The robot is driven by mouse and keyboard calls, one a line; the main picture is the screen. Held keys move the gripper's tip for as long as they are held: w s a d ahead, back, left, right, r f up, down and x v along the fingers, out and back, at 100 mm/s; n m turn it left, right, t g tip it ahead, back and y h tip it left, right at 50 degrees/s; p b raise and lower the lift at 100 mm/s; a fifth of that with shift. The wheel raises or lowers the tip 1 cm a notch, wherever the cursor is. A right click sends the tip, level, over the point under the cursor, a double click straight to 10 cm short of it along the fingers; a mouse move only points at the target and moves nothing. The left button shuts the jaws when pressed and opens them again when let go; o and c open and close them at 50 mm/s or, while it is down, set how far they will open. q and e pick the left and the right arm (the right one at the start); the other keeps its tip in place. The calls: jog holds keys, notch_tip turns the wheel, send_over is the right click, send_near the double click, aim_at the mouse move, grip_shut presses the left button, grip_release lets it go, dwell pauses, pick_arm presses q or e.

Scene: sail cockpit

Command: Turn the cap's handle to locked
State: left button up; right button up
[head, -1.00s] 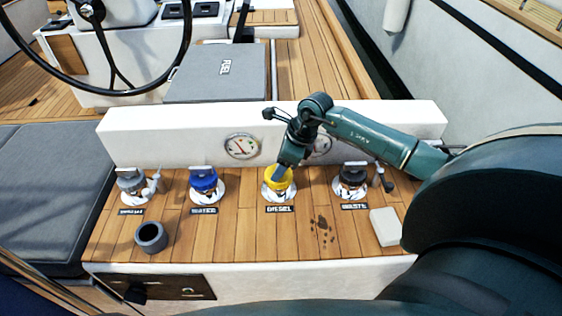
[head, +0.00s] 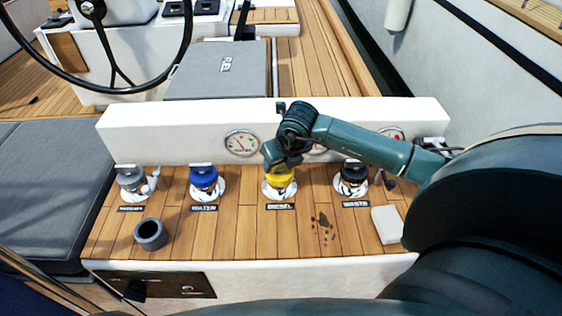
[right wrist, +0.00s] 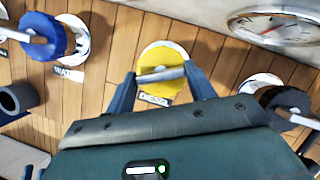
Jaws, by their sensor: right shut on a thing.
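The yellow cap (head: 282,187) sits in a white deck plate behind a label that appears to read DIESEL. It also shows in the right wrist view (right wrist: 165,55), with a grey bar handle (right wrist: 160,74) across its top. My right gripper (right wrist: 161,77) is shut on this handle, with one finger at each end of the bar. In the head view the right gripper (head: 281,166) comes down on the cap from behind and hides its handle and upper part. Any locked marking is not legible. My left gripper is not in view.
A blue cap (head: 204,180) and a grey cap (head: 131,178) are to the left, a black cap (head: 353,175) to the right. A dark cup (head: 151,234), a pale block (head: 387,225) and dark specks (head: 322,222) lie in front. A white wall with gauges (head: 242,143) stands close behind.

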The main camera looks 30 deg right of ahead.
jog(key=shift+m, duration=0.4)
jog(key=shift+m+h, duration=0.3)
jog(key=o, duration=1)
jog(key=shift+r, duration=0.1)
jog(key=d+v, duration=0.1)
jog(key=v, duration=1.2)
jog(key=shift+a+b, duration=0.4)
jog(key=shift+a, duration=0.1)
jog(key=shift+w, duration=0.1)
